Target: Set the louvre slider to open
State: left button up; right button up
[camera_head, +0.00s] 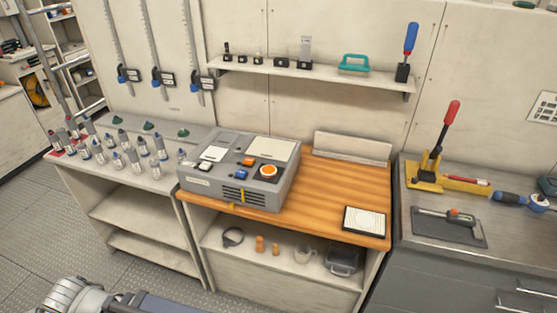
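A grey control box (196,184) sits on the left part of the wooden worktop. Its front face has a dark slotted louvre (237,195) with small yellow marks by it; I cannot tell the slider's exact position at this size. The top carries an orange round knob (268,171), small blue and orange switches (247,161) and pale panels. Neither gripper is in view; only a part of my own body shows at the bottom left edge, well in front of the box and apart from it.
The wooden worktop (325,195) is mostly clear right of the box, with a framed white pad (364,220) at its front right. Several bottles (140,147) stand on the left bench. A wall shelf (320,75) hangs behind. A red-handled lever tool (447,128) stands right.

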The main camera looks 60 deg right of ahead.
aim_at(231, 207)
jog(key=z, duration=1.7)
